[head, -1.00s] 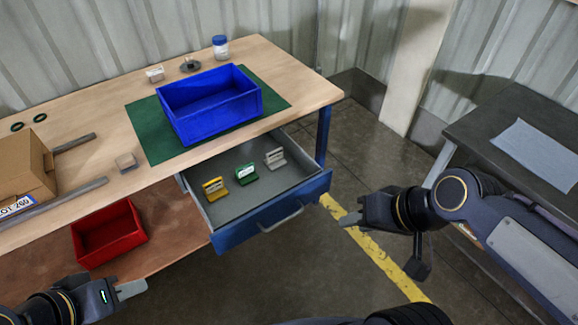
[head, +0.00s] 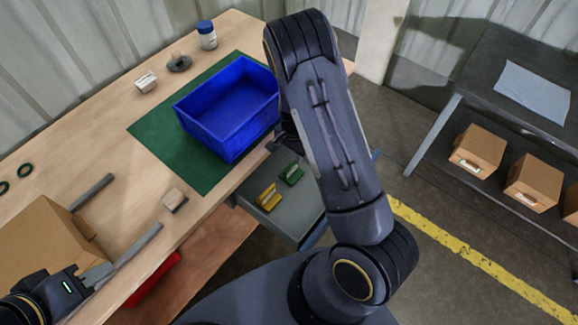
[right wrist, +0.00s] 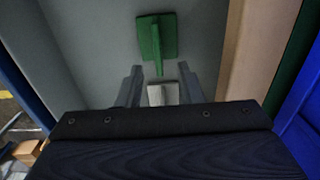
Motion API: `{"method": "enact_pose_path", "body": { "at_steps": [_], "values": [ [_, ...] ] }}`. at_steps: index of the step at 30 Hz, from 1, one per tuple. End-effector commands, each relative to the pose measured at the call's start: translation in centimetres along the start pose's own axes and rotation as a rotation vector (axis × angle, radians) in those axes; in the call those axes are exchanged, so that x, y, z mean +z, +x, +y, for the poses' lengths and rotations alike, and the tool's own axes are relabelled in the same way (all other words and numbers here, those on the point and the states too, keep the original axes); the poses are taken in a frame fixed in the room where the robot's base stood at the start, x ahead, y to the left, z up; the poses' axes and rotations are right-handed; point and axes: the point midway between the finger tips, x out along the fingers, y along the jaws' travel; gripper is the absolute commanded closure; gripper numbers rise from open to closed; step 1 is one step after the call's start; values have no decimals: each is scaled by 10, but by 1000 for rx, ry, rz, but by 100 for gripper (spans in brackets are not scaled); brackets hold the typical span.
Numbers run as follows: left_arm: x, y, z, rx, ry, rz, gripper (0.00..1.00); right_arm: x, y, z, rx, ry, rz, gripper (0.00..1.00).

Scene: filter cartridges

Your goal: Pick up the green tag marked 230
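The green tag (head: 291,174) stands in the open drawer (head: 244,193), beside the yellow tag (head: 268,198); its marking is not readable. In the right wrist view the green tag (right wrist: 157,38) lies just beyond my right fingertips. My right gripper (right wrist: 160,70) is open over the drawer, with the grey tag (right wrist: 163,94) showing between its fingers, partly covered by the gripper body. In the head view my right arm hides the grey tag and most of the right gripper. My left gripper (head: 98,276) is by the cardboard box, away from the tags; its opening is unclear.
A blue bin (head: 228,108) stands on the green mat (head: 150,130) above the drawer. A cardboard box (head: 40,240), metal rails and a small block (head: 174,199) lie on the bench's left. A red bin (head: 152,284) is below.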

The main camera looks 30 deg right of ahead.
Motion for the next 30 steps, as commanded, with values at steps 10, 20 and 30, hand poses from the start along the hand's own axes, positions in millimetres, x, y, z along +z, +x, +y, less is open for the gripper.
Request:
{"method": "enact_pose_path", "body": {
  "at_steps": [10,20,30],
  "values": [
    [12,24,-11,0,0,0,68,5,40,1,2,-2,-2,66],
    [23,46,-21,0,0,0,68,9,76,2,0,-3,-1,66],
    [22,44,-20,0,0,0,68,9,74,2,0,-3,-1,89]
  ]
}}
